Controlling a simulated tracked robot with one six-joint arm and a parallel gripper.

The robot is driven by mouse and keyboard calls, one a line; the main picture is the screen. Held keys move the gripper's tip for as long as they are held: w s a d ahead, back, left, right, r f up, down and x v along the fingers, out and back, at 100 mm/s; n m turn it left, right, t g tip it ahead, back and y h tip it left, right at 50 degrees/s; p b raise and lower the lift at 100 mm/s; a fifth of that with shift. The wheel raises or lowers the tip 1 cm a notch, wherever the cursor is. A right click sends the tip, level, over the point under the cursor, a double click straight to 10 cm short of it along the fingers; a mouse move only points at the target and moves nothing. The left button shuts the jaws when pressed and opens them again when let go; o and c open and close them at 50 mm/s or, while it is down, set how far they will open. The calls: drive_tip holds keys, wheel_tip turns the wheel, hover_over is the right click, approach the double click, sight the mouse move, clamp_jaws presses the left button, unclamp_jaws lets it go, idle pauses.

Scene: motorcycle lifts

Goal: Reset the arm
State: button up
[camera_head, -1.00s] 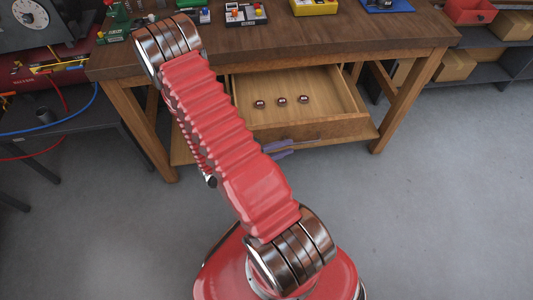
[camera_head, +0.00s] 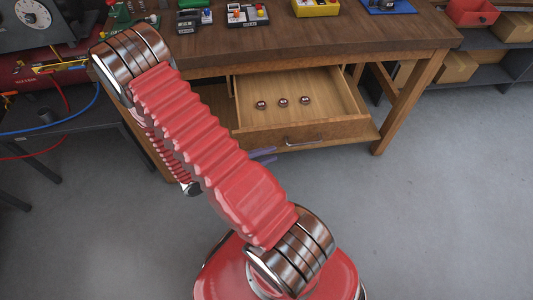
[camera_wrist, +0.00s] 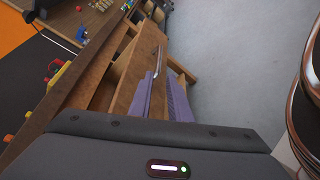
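My gripper (camera_wrist: 161,82) shows in the wrist view as two purple fingers with a gap between them; it is open and nothing shows in its grip. In the head view only its purple fingers (camera_head: 262,153) show, just left of the drawer handle and apart from it; my red arm hides the rest. The wooden drawer (camera_head: 340,129) under the workbench is pulled open. Its metal handle (camera_head: 303,141) is bare, and it also shows ahead of the fingertips in the wrist view (camera_wrist: 158,62).
Three small dark round items (camera_head: 283,102) lie in the drawer. The workbench (camera_head: 350,45) carries several small devices and a yellow box (camera_head: 316,7). A dark side table with cables stands at the left, a shelf with boxes at the right. The grey floor at the right is clear.

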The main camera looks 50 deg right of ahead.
idle(0.4)
drive_tip(key=s+a+g+y, duration=0.3)
drive_tip(key=s+a+y, duration=0.1)
drive_tip(key=s+a, duration=0.1)
drive_tip(key=w+a+r+t+y, duration=0.2)
drive_tip(key=a+r+y, duration=0.35)
drive_tip(key=a, duration=0.25)
drive_tip(key=w+a+r+m+t+y, duration=0.1)
drive_tip(key=w+a+r+t+y, duration=0.1)
drive_tip(key=w+a+r+t, duration=0.3)
drive_tip(key=w+a+r+m+t+y, duration=0.1)
drive_tip(key=a+r, duration=0.2)
drive_tip(key=r, duration=0.4)
drive_tip(key=a+r+t+y, duration=0.1)
drive_tip(key=r+t, duration=0.2)
drive_tip(key=r, duration=0.4)
drive_tip(key=a+r+t, duration=0.2)
drive_tip(key=r+t, duration=0.1)
drive_tip(key=r, duration=0.4)
drive_tip(key=shift+s+a+y, duration=0.25)
drive_tip(key=shift+y, duration=0.1)
drive_tip(key=shift+d+f, duration=0.1)
